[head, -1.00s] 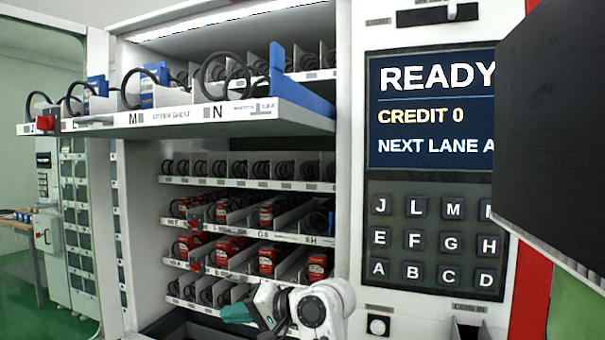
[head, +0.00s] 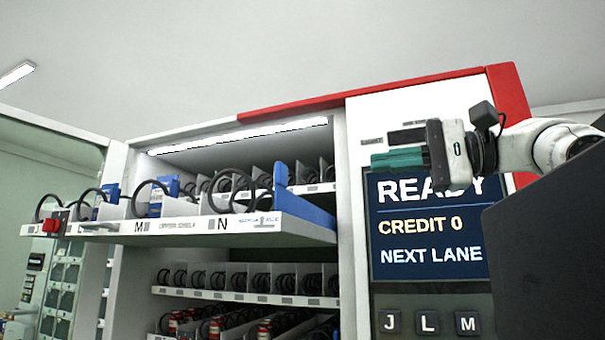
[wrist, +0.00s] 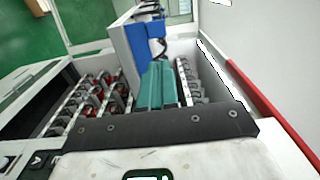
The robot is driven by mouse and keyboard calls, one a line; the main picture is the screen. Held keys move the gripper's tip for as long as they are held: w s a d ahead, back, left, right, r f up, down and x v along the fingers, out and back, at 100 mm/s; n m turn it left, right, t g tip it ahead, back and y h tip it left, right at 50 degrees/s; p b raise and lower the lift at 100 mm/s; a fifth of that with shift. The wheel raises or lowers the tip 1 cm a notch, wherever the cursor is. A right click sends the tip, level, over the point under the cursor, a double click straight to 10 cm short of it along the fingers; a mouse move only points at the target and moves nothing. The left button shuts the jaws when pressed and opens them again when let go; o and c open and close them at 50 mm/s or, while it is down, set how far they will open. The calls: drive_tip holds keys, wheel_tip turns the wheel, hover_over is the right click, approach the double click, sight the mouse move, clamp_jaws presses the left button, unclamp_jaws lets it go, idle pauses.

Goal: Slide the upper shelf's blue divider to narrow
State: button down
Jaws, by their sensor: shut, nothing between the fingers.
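The upper shelf (head: 185,229) is pulled out of the vending machine, with black coils and lane marks M and N along its front. The blue divider (head: 281,184) stands at its right end, with a long blue part running back to the right. A blue panel at the shelf's end also shows in the wrist view (wrist: 138,42). My gripper (head: 378,160) has green fingers held together, with nothing between them. It is to the right of the shelf, in front of the display's upper edge, pointing left and apart from the divider. The green fingers also show in the wrist view (wrist: 157,75).
The display (head: 425,225) and keypad (head: 427,322) are right of the shelf. Lower shelves (head: 240,297) hold coils and red items. A red knob (head: 57,222) is at the upper shelf's left end. Blue boxes (head: 163,188) stand in its lanes.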

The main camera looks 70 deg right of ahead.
drive_tip(key=p, duration=0.2)
approach(285, 171)
drive_tip(key=w, duration=0.7)
drive_tip(key=shift+d+r, duration=0.1)
